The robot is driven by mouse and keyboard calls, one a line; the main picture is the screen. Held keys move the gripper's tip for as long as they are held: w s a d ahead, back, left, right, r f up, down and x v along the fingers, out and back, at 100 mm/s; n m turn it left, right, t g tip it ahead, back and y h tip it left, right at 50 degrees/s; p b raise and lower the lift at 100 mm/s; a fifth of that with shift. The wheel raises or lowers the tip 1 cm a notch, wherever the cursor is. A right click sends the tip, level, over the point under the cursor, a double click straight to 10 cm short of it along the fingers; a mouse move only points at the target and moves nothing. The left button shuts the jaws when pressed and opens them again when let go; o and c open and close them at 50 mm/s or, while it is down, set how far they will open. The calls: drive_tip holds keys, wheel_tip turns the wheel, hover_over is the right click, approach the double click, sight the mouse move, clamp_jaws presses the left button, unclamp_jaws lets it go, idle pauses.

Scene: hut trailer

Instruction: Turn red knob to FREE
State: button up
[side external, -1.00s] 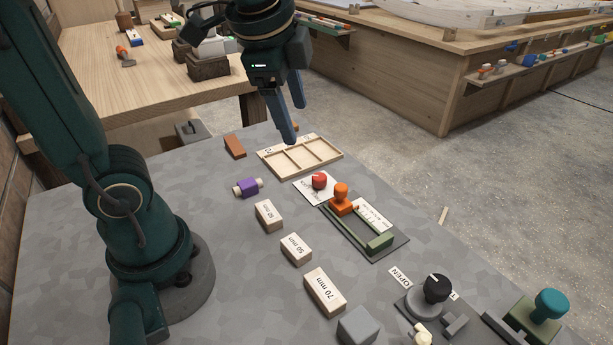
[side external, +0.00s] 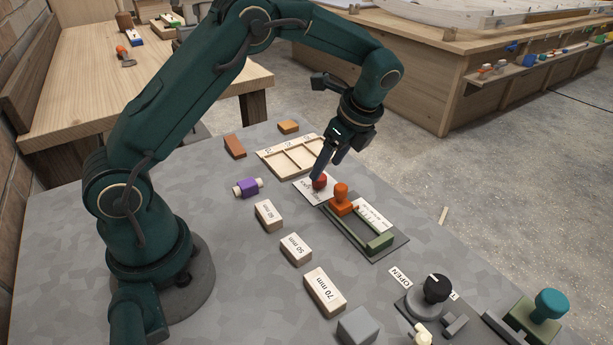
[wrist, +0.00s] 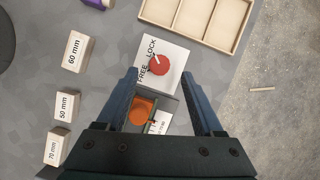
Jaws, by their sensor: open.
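The red knob (side external: 319,181) sits on a white plate (wrist: 174,61) marked FREE and LOCK. In the wrist view the red knob (wrist: 159,65) shows a white pointer line aimed up and left, toward the word LOCK. My gripper (side external: 319,172) is tilted down close to the knob in the side view, and a finger covers part of the plate there. In the wrist view my gripper (wrist: 160,72) is open, its two fingertips on either side of the knob and a little below it in the picture. Whether a finger touches the knob cannot be told.
An orange-handled slider (side external: 341,197) on a dark green base stands close to the knob. A wooden divided tray (side external: 292,157) lies behind it. Marked wooden blocks (side external: 268,215) and a purple piece (side external: 247,187) lie to the left. Grey table is free between them.

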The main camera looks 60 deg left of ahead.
sight(323, 178)
drive_tip(key=shift+x, duration=1.9)
clamp_jaws()
